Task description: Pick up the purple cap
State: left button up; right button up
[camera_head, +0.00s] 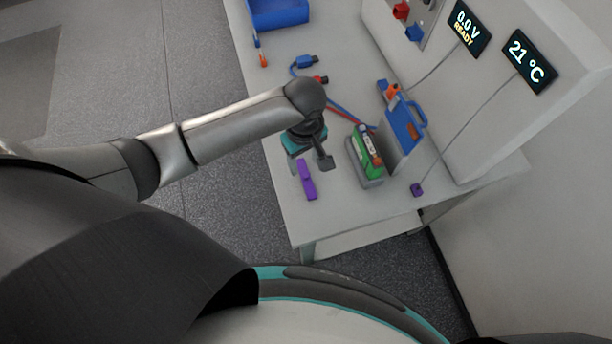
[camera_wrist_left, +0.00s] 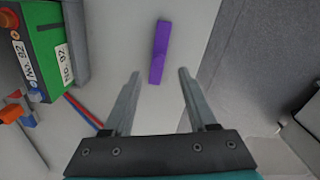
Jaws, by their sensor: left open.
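The purple cap (camera_head: 307,180) is a long narrow bar lying on the table near its front left edge. It also shows in the left wrist view (camera_wrist_left: 160,52), ahead of the fingertips and roughly between their lines. My left gripper (camera_head: 309,167) is over the table just behind the cap in the head view. My right gripper is not in view.
Red and blue cables (camera_head: 345,112) run across the table (camera_head: 335,217). A small purple block (camera_head: 417,190) lies at right. A blue bin (camera_head: 279,14) stands at the back.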

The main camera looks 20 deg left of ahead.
aim_at(305, 174)
pick_arm(q)
jog(key=shift+d+f+b, duration=0.1)
jog(key=shift+f+b, duration=0.3)
jog(key=shift+f, duration=2.4)
jog(key=shift+c, duration=0.4)
grip_shut()
